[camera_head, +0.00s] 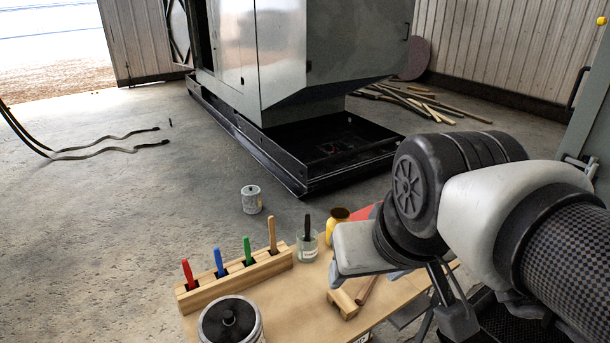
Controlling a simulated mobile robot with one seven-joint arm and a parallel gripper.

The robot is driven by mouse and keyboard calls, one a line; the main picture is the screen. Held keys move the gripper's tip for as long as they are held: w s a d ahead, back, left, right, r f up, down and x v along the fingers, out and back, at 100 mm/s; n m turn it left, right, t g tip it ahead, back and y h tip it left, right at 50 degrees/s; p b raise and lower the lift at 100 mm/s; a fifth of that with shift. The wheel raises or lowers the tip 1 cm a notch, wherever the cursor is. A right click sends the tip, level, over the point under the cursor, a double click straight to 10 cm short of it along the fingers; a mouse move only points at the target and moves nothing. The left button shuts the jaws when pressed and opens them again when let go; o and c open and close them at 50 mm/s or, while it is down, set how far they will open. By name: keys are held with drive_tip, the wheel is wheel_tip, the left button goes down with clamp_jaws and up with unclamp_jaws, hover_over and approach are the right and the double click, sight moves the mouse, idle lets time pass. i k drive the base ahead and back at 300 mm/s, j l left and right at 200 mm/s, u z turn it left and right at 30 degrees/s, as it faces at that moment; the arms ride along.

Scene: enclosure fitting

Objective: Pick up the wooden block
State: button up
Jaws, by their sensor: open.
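A small light wooden block (343,304) lies on the wooden tabletop (290,300), below and a little left of my gripper. Its upper right part is hidden by the hand. My gripper (364,258) hangs over the right part of the table, with its pale grey housing toward the camera. The gripper is open. Its fingertips are mostly hidden behind the housing, and no held object shows. I cannot tell the exact height of the gripper over the block.
A wooden holder (236,282) carries red, blue, green and tan sticks. A black-lidded jar (231,322), a glass jar (307,246), a yellow mug (337,220) and a brown rod (367,290) are on the table. A can (251,199) stands on the floor beyond.

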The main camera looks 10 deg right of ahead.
sight(349, 310)
drive_tip(key=i+j+u, duration=0.1)
drive_tip(key=u, duration=0.3)
drive_tip(key=i+j+u, duration=0.15)
drive_tip(key=u, duration=0.25)
drive_tip(key=l+z, duration=0.25)
drive_tip(key=l, duration=0.3)
drive_tip(key=l+z, duration=0.25)
drive_tip(key=l, duration=0.35)
drive_tip(key=k, duration=0.45)
drive_tip(key=i+l+u, duration=0.5)
drive_tip(key=l, duration=0.25)
